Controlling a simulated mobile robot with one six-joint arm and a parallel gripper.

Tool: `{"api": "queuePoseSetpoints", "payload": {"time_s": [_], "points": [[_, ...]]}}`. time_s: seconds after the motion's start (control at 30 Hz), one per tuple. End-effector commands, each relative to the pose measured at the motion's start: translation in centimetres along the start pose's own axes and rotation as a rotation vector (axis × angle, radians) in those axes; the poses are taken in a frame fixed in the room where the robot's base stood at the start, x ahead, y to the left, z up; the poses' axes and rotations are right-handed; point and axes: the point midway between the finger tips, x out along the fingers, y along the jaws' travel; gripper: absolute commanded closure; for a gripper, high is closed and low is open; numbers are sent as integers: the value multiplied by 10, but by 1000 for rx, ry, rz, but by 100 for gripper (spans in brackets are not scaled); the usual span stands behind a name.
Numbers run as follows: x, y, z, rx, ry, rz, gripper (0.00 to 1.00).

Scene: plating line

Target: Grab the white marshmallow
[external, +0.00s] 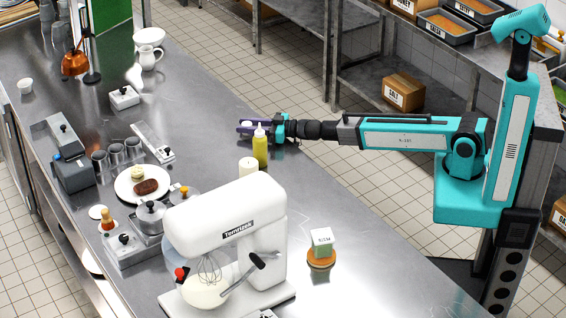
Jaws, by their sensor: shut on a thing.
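My gripper (246,127) reaches in from the right over the steel counter, with its dark purple fingers pointing left. It is shut on the small white marshmallow (247,123), of which only the pale top shows between the fingers. Their lower parts are partly hidden by the yellow-green squeeze bottle (260,148) standing just in front. I cannot tell whether the marshmallow touches the counter.
A white cylinder (248,168) stands close to the bottle, with a white stand mixer (232,235) in front. A plate (124,186) with food and several metal containers are to the left. A boxed item on an orange base (321,256) stands right. The counter behind my gripper is mostly clear.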

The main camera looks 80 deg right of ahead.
Motion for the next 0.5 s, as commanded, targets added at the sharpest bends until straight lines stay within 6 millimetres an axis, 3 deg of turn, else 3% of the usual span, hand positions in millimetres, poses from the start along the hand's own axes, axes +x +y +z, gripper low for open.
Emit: {"api": "queuePoseSetpoints", "payload": {"time_s": [0.27,0.5], "points": [[0,0,-1,0,0,0,76],[-1,0,-16,-1,1,-1,76]]}}
